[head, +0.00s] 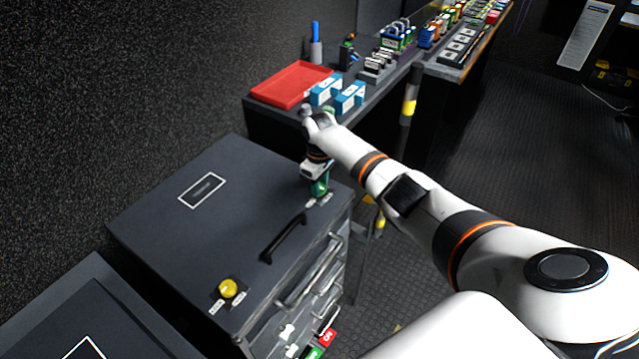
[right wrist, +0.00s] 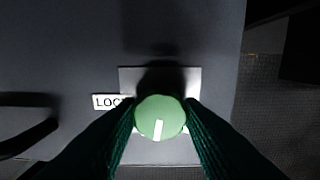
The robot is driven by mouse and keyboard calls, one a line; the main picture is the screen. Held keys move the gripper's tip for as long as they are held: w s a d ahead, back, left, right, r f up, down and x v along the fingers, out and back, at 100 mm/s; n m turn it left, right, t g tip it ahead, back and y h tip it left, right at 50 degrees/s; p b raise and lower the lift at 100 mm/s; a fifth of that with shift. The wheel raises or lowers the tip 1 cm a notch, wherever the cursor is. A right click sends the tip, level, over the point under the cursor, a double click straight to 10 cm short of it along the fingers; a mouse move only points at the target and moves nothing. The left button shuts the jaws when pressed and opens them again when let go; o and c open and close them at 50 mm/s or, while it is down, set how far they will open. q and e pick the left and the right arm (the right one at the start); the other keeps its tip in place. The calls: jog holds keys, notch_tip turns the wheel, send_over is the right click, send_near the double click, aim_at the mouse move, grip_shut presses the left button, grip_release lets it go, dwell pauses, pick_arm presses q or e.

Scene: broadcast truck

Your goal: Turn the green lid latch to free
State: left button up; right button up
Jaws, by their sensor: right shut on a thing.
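The green lid latch (right wrist: 160,112) is a round knob with a white mark, on a light plate (right wrist: 131,82). The mark sits near the lower edge of the knob in the right wrist view. A label reading "LOC", its end covered, is left of the knob. My right gripper (right wrist: 160,125) is shut on the knob, a dark green finger on each side. In the head view my right gripper (head: 319,184) reaches down to the far right corner of the dark lid (head: 230,180) and mostly hides the latch. My left gripper is not in view.
A yellow knob (head: 228,288) sits at the lid's near corner, and a black handle (head: 284,238) lies between. Drawers with metal handles (head: 312,272) face right. Behind stands a bench with a red tray (head: 291,84) and blue boxes (head: 349,98). Floor to the right is open.

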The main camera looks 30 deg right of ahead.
aim_at(320, 187)
jog(key=shift+w+r+n, duration=0.1)
jog(key=shift+n, duration=0.2)
jog(key=o, duration=1)
notch_tip(320, 187, up, 12)
jog(key=b, duration=0.1)
dwell(0.6)
